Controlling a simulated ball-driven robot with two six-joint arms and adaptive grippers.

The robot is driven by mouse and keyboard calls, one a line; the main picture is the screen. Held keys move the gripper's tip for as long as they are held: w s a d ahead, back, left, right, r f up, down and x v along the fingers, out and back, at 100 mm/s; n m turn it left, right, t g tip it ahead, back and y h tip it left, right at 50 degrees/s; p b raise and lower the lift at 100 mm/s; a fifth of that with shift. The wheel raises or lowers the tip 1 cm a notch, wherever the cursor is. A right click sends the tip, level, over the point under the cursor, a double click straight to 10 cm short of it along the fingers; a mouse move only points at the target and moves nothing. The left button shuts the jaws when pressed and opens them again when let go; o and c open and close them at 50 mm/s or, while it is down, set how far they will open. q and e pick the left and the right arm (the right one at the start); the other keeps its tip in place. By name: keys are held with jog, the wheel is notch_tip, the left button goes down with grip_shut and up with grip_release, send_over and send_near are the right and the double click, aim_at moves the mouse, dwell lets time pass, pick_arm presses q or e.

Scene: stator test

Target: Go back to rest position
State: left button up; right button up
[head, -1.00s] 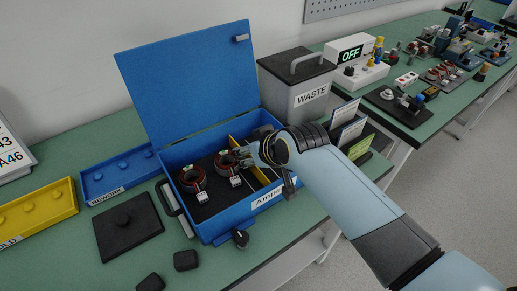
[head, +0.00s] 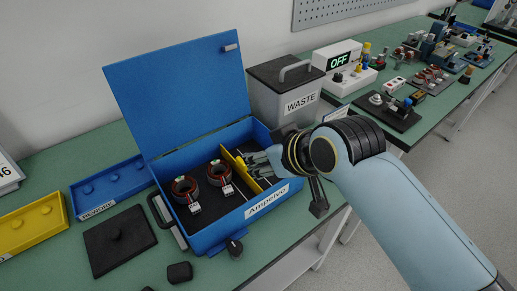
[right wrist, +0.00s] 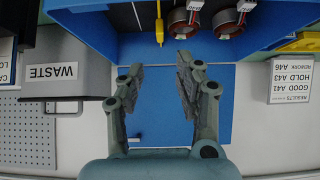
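My right gripper (head: 262,166) is over the right part of the open blue box (head: 225,233), near its yellow divider (head: 241,171). In the right wrist view its two fingers (right wrist: 160,88) are spread apart with nothing between them. Two ring-shaped stators with copper-red windings, a left one (head: 181,187) and a right one (head: 214,172), stand in the box's left compartment, each with a white tag. They also show in the right wrist view, one at the middle top (right wrist: 184,22). My left gripper is in no view.
The box's blue lid (head: 180,90) stands open at the back. A grey waste bin (head: 272,98) is behind the box to the right. A blue tray (head: 112,188), a yellow tray (head: 30,224) and a black plate (head: 118,240) lie to the left. A tester (head: 345,70) reads OFF.

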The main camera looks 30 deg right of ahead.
jog(key=s+d+r+g+h, duration=0.1)
jog(key=s+d+g, duration=0.25)
jog(key=s, duration=0.55)
jog(key=s+d+r+g+h, duration=0.15)
jog(key=s+d, duration=0.25)
jog(key=s, duration=0.5)
jog(key=s+d+f+m+g+b, duration=0.2)
jog(key=f+b, duration=0.7)
jog(key=f, duration=2.7)
jog(key=s+d+f+g+b, duration=0.1)
jog(key=s+f+b, duration=0.5)
jog(key=s+f, duration=1.2)
notch_tip(320, 180, down, 2)
jog(key=shift+s+f+n, duration=0.1)
jog(key=shift+s+n, duration=0.15)
jog(key=shift+n, duration=0.15)
jog(key=shift+y, duration=0.25)
